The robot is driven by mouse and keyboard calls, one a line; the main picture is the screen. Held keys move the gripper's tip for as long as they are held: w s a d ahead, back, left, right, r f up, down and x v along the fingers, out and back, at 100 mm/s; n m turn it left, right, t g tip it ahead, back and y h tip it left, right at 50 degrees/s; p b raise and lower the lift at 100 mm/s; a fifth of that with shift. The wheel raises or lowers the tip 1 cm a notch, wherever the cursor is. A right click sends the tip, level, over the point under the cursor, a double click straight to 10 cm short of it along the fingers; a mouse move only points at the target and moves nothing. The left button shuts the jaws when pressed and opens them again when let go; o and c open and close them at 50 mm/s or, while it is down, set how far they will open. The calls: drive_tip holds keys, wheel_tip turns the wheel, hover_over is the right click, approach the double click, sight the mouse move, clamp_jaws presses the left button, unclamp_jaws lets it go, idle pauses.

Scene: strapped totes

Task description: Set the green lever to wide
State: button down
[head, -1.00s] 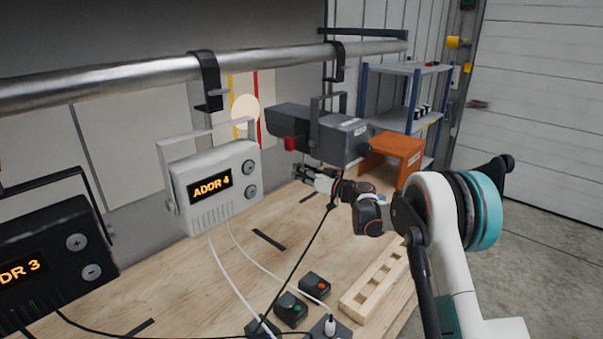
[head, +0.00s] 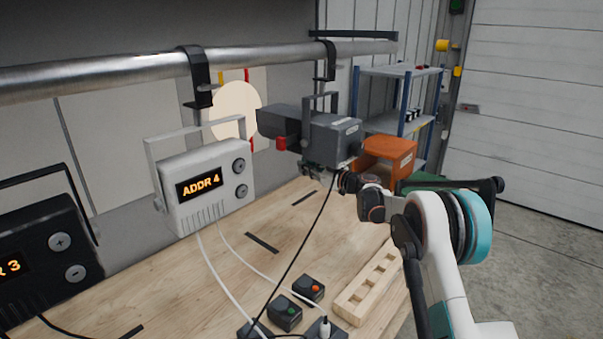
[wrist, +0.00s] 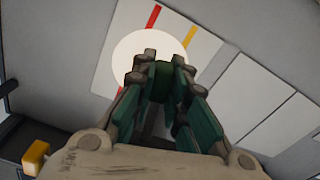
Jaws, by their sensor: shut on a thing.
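The grey spotlight (head: 325,130) hangs by its bracket from the pipe, with a red knob (head: 281,143) on its side. My gripper (head: 312,171) is up under the spotlight's lower side; its fingers are small and partly hidden in the head view. In the wrist view my gripper (wrist: 165,75) is shut on the dark green lever (wrist: 168,84), which shows between the fingertips. The spotlight's pale round spot (head: 236,110) lies on a white panel between and over a yellow and a red stripe. The spot also shows in the wrist view (wrist: 128,50).
A white light unit (head: 207,187) marked ADDR 4 and a black one (head: 45,262) hang to the left. Small switch boxes (head: 284,312) and a slotted wooden block (head: 370,285) stand on the bench. A black cable hangs close to my gripper.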

drive_tip(key=shift+w+d+r+n, duration=0.35)
drive_tip(key=shift+w+d+n, duration=0.35)
drive_tip(key=shift+w+n, duration=0.2)
drive_tip(key=c, duration=1.6)
unclamp_jaws()
drive_tip(key=shift+o, duration=0.2)
drive_tip(key=v, duration=1.2)
drive_tip(key=shift+s, duration=0.1)
